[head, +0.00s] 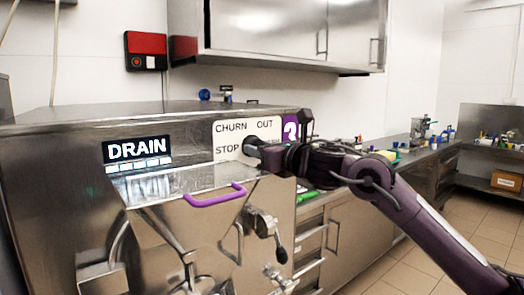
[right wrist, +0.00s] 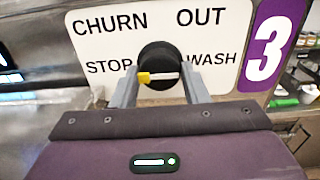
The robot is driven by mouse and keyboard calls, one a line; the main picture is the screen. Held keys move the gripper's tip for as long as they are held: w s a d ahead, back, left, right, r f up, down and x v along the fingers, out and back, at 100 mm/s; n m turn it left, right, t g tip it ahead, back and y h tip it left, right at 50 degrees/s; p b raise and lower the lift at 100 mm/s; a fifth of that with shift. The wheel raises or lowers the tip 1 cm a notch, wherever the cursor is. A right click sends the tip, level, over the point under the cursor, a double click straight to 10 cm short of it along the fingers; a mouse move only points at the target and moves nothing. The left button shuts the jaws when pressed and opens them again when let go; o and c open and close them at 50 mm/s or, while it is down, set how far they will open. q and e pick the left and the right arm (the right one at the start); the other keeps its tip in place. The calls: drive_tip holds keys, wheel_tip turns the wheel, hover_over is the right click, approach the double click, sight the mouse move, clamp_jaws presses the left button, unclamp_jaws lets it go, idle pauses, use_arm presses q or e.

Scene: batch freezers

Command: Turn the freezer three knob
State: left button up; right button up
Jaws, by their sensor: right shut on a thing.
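The freezer three knob (right wrist: 159,58) is round and black, with a pale bar ending in a yellow tip that points left toward STOP. It sits on a white panel (right wrist: 85,38) marked CHURN, OUT, STOP and WASH, beside a purple plate with a white 3 (right wrist: 266,40). My right gripper (right wrist: 160,82) is shut on the knob, one finger on each side. In the head view, my right gripper (head: 252,148) reaches the panel from the right and mostly hides the knob. My left gripper is not in view.
The steel freezer front has a DRAIN display (head: 137,149), a purple handle (head: 214,196) and a lever spout (head: 265,228) below the panel. A counter (head: 425,153) with small items runs right. A wall cabinet (head: 265,25) hangs above. Open floor lies at right.

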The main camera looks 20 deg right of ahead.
drive_tip(key=shift+a+f, duration=0.1)
drive_tip(key=shift+f, duration=0.25)
drive_tip(key=o, duration=0.8)
drive_tip(key=shift+o, duration=0.8)
drive_tip(key=shift+r, duration=0.2)
drive_tip(key=b+v, duration=0.2)
drive_tip(key=v, duration=0.6)
